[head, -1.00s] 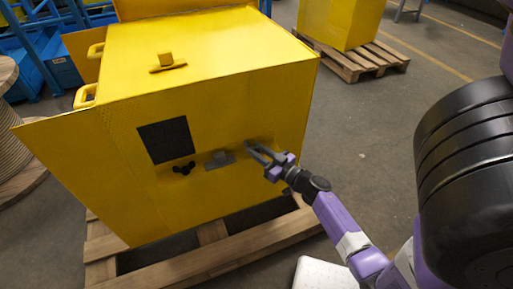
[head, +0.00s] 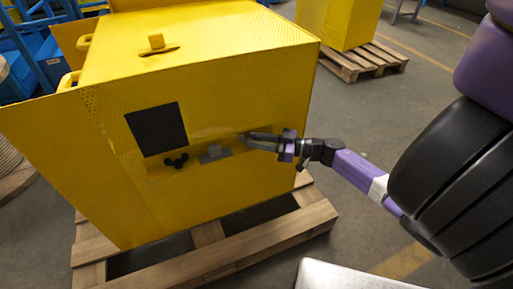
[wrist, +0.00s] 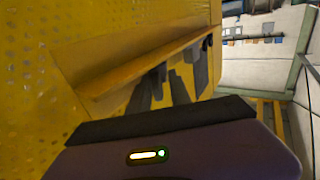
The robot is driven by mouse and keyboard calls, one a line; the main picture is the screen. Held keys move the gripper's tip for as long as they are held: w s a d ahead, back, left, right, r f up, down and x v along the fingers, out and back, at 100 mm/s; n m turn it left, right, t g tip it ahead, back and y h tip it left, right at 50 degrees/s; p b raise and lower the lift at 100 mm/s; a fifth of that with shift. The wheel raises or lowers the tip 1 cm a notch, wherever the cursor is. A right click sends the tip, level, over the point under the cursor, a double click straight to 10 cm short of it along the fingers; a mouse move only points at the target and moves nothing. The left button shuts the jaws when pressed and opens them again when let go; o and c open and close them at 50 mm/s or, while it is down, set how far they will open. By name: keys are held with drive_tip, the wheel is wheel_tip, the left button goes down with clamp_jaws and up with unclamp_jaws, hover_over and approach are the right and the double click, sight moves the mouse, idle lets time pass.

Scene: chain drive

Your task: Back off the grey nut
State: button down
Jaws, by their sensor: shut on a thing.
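My gripper (head: 262,139) reaches in from the right to the front face of the yellow machine housing (head: 235,95). Its grey fingertips are at the face, right of a grey block on a plate (head: 214,154). The fingers are shut on a small grey part, which I take to be the grey nut; the fingertips hide most of it. In the wrist view, dark grey fingers (wrist: 160,90) point at the yellow face under a yellow ledge (wrist: 135,70). The nut cannot be told apart from the grey shapes there.
A black three-lobed knob (head: 177,161) and a black square panel (head: 157,129) are left of the grey block. The housing stands on a wooden pallet (head: 240,255). A silvery flat-topped thing (head: 345,275) is at the bottom. Open floor (head: 375,110) lies to the right.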

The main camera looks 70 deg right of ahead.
drive_tip(key=n+y+b, duration=0.1)
drive_tip(key=f+n+y+b, duration=0.1)
drive_tip(key=y+b, duration=0.1)
drive_tip(key=shift+d+f+g, duration=0.1)
drive_tip(key=shift+d+g, duration=0.25)
drive_tip(key=shift+g, duration=0.05)
drive_tip(key=n+y+b, duration=0.1)
drive_tip(key=y+b, duration=0.1)
drive_tip(key=b, duration=0.1)
drive_tip(key=shift+d+r+n+g+y, duration=0.15)
drive_tip(key=shift+r+n+g+y, duration=0.05)
drive_tip(key=shift+n+g+y, duration=0.2)
drive_tip(key=c, duration=1.4)
unclamp_jaws()
drive_tip(key=shift+r, duration=0.1)
drive_tip(key=shift+r+y, duration=0.1)
drive_tip(key=shift+y, duration=0.2)
drive_tip(key=shift+r, duration=0.1)
drive_tip(key=v, duration=0.7)
drive_tip(key=shift+s+p, duration=0.35)
drive_tip(key=shift+d, duration=0.15)
